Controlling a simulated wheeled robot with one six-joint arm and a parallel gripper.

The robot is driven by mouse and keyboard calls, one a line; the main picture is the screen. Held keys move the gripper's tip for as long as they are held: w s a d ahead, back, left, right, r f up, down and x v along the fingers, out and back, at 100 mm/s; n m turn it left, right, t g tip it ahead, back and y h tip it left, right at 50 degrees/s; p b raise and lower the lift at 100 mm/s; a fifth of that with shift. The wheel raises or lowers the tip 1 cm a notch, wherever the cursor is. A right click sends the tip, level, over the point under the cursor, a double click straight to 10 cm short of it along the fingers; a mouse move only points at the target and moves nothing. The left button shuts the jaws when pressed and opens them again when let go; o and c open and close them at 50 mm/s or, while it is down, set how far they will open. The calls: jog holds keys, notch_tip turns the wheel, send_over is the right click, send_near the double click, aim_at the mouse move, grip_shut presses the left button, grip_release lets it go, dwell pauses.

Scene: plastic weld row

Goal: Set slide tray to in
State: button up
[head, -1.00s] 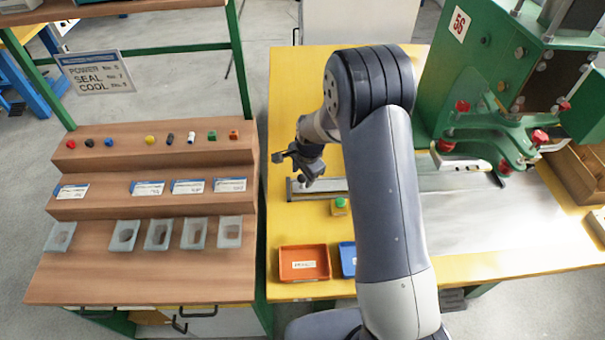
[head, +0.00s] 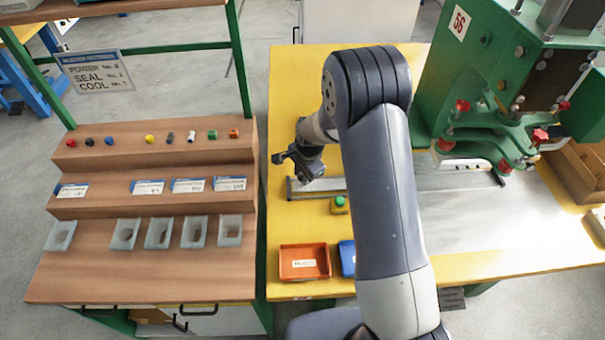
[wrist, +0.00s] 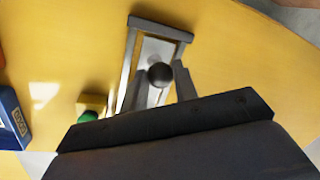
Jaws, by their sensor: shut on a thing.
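The slide tray (head: 333,184) is a narrow grey metal slide on the yellow table, left of the green machine. Its left end shows beside my arm, and my arm hides part of its length. In the wrist view the tray (wrist: 155,48) shows an end bar, side rails and a pale plate. A dark round knob (wrist: 160,75) stands up from it. My gripper (head: 307,180) is at the left end of the slide. In the wrist view my gripper (wrist: 160,84) has a finger on each side of the knob and is shut on it.
A green button on a yellow box (head: 340,205) sits just in front of the slide. An orange bin (head: 304,262) and a blue bin (head: 347,258) stand at the front edge. The green machine (head: 490,100) is at right. A wooden stepped rack (head: 150,205) stands left.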

jog(key=shift+d, duration=0.1)
grip_shut()
jog(key=d+b, duration=0.4)
jog(key=d, duration=1.3)
jog(key=shift+d, duration=0.1)
jog(key=o, duration=1)
grip_release()
jog(key=shift+o, duration=0.2)
notch_tip(320, 180, up, 11)
jog(key=s+d, duration=0.1)
jog(key=shift+s+f+b, duration=0.15)
jog(key=shift+s+b, duration=0.15)
jog(key=shift+s, duration=0.05)
